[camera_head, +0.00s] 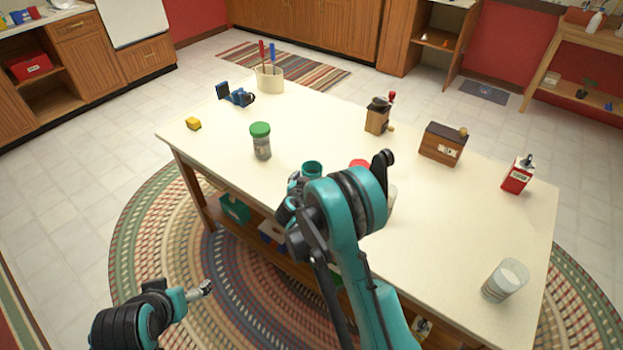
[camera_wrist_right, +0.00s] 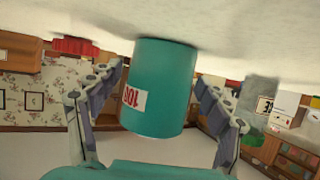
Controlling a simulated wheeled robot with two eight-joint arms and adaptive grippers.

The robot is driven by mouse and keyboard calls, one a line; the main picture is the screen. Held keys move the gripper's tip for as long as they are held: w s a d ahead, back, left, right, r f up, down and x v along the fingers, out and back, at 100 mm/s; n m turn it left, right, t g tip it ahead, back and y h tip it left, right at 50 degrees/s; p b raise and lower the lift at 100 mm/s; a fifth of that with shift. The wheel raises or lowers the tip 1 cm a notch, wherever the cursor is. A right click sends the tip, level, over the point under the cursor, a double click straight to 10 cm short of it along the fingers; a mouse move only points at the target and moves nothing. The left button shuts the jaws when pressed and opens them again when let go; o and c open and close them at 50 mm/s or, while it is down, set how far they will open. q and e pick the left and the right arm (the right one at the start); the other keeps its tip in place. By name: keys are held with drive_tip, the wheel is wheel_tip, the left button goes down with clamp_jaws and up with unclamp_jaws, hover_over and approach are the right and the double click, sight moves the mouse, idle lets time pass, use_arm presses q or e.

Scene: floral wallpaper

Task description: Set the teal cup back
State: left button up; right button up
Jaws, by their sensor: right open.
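The teal cup (camera_head: 312,169) stands on the cream table top, partly behind my right arm in the head view. In the right wrist view the teal cup (camera_wrist_right: 160,90) appears upside down, with a white label marked 100. My right gripper (camera_wrist_right: 160,76) is open, with one finger on each side of the cup and gaps showing. In the head view my right gripper (camera_head: 298,190) is mostly hidden by its own arm. My left gripper (camera_head: 205,288) is low at the left, away from the table; its jaws are too small to judge.
A green-lidded jar (camera_head: 261,141) stands left of the cup. A red-topped item (camera_head: 360,164) is partly hidden right of it.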

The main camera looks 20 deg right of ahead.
drive_tip(key=p+v, duration=0.3)
drive_tip(key=v, duration=0.8)
drive_tip(key=shift+s+a+r+p, duration=0.15)
drive_tip(key=shift+s+a+p, duration=0.1)
drive_tip(key=shift+p, duration=0.15)
drive_tip(key=s+d+r+n+g+y, duration=0.3)
drive_tip(key=s+d+r, duration=0.2)
drive_tip(key=s+r, duration=0.6)
drive_tip(key=s+a+r+n+g+y, duration=0.1)
drive_tip(key=s+a+n+y, duration=0.1)
drive_tip(key=s, duration=1.4)
drive_tip(key=shift+s+a+n+y, duration=0.2)
drive_tip(key=shift+n+y, duration=0.3)
drive_tip(key=shift+y, duration=0.3)
